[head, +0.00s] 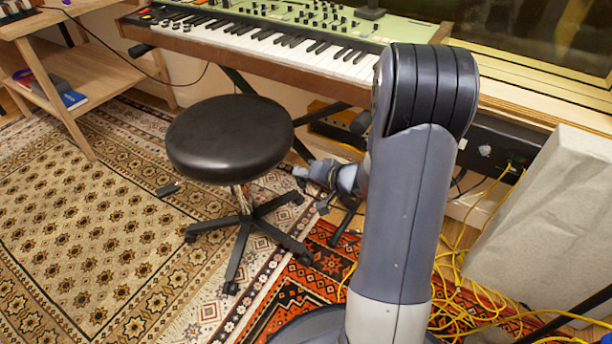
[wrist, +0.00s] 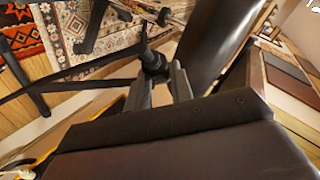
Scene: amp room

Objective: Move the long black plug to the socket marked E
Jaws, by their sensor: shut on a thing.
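My gripper (head: 320,176) is low behind my arm in the head view, just right of the black stool and below the keyboard. In the wrist view my gripper (wrist: 160,76) is shut on a small black piece (wrist: 153,62) between its fingertips. That piece fits the long black plug, but its length and ends cannot be made out. A black panel with sockets (head: 480,148) is on the wall at right, partly behind my arm. Its letters are too small to read, so socket E cannot be told.
A round black stool (head: 230,138) stands left of my gripper; its seat also shows in the wrist view (wrist: 216,40). A keyboard (head: 290,45) is above. Yellow cables (head: 465,290) and a grey block (head: 550,220) are at right.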

